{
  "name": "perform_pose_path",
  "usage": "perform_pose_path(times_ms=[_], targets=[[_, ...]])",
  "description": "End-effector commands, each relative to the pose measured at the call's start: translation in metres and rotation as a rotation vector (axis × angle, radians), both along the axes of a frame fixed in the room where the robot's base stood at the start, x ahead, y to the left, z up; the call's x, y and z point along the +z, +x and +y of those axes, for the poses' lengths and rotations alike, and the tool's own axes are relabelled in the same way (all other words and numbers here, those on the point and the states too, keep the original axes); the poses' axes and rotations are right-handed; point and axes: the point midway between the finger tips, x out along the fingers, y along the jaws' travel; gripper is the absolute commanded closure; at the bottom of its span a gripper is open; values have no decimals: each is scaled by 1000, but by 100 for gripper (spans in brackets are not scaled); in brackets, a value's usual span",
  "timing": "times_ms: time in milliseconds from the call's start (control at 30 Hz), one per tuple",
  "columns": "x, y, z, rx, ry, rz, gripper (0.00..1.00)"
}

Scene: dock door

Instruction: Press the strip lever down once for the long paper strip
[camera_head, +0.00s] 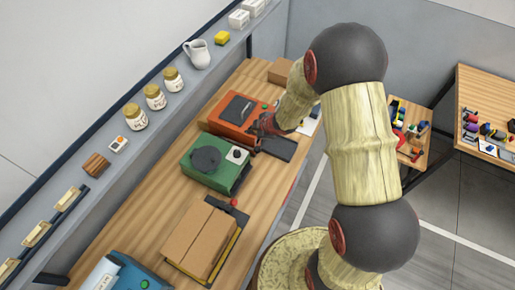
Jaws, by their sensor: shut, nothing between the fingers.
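An orange machine (230,124) with a black top panel stands on the wooden bench. A flat dark plate (277,147) sticks out at its right front. My gripper (262,127) is shut and empty at the right side of the orange machine, just above or beside the dark plate; I cannot tell whether it touches. A green machine (205,178) with a black round disc and a white dial stands nearer. A small red knob (234,202) shows by its front. I cannot tell which part is the strip lever, and no long paper strip is clearly seen.
A cardboard box (201,239) and a blue machine (122,273) stand nearer on the bench (137,227). Another box (280,71) is at its far end. A wall shelf (101,141) holds jars and a white pitcher (197,53). Two tables with small parts stand right.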

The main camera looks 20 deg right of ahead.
Motion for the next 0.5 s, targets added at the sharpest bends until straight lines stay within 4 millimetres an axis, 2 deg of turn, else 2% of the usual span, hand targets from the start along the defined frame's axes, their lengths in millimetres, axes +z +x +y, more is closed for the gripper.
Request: perform_pose_path(times_ms=[267, 500], targets=[[-25, -2, -3, -1, 0, 1, 100], [-56, -6, -6, -1, 0, 1, 100]])
